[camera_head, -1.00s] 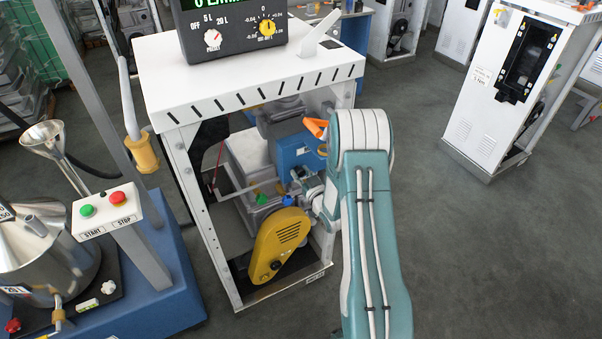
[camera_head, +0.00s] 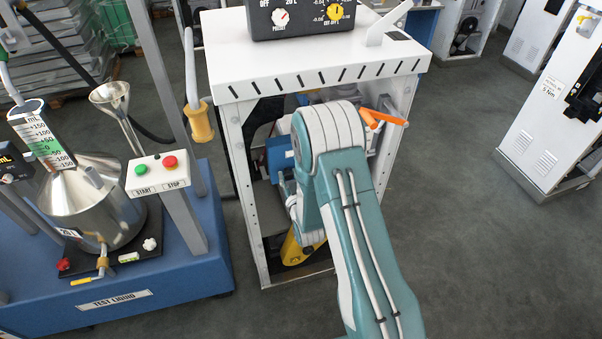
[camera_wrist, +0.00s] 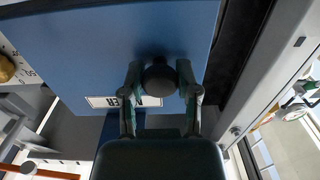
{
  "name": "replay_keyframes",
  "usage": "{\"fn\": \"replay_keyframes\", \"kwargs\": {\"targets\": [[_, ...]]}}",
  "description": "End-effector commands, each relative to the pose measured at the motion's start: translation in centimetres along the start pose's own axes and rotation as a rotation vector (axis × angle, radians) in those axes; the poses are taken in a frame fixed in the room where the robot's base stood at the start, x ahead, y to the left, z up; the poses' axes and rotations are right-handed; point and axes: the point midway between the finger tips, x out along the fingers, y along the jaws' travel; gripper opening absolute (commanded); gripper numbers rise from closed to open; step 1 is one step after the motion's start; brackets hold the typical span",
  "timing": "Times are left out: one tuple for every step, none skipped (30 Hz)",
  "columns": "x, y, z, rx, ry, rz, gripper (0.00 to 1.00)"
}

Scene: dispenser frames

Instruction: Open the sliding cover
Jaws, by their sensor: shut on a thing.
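The blue cover (camera_wrist: 110,50) fills the upper part of the wrist view. A black round knob (camera_wrist: 158,72) sticks out of it above a white label that is partly hidden by my gripper. My gripper (camera_wrist: 160,82) is shut on this knob, with one finger on each side. In the head view the blue cover (camera_head: 278,155) shows inside the white dispenser frame (camera_head: 240,150), just left of my arm. My arm hides the gripper and the knob there.
An orange handle (camera_head: 384,118) sticks out right of my arm. A yellow guard (camera_head: 293,250) sits low in the frame, mostly hidden. A START/STOP box (camera_head: 157,175) and a blue test-liquid stand (camera_head: 190,275) are on the left. Open floor lies to the right.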

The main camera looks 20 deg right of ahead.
Motion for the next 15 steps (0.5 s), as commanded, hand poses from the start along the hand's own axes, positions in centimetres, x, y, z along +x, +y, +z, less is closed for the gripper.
{"fn": "replay_keyframes", "kwargs": {"targets": [[0.11, -0.27, -0.05, 0.0, 0.002, -0.002, 0.0], [0.11, -0.34, -0.06, 0.0, 0.002, -0.002, 0.0], [0.11, -0.4, -0.05, 0.0, 0.002, -0.001, 0.0], [0.12, -0.42, -0.06, 0.0, 0.002, -0.001, 0.0], [0.12, -0.43, -0.06, 0.0, 0.002, -0.001, 0.0], [0.12, -0.42, -0.06, 0.0, 0.002, -0.001, 0.0], [0.12, -0.41, -0.06, 0.0, 0.002, -0.001, 0.0], [0.13, -0.4, -0.06, 0.0, 0.002, -0.001, 0.0], [0.13, -0.39, -0.07, 0.0, 0.002, -0.001, 0.0], [0.13, -0.39, -0.07, 0.0, 0.002, -0.001, 0.0], [0.14, -0.38, -0.07, 0.0, 0.002, -0.001, 0.0], [0.14, -0.37, -0.07, 0.0, 0.002, -0.001, 0.0], [0.14, -0.37, -0.08, 0.0, 0.003, 0.0, 0.55], [0.14, -0.36, -0.08, 0.0, 0.003, 0.0, 0.68], [0.13, -0.36, -0.07, 0.0, 0.002, 0.0, 0.77]]}}
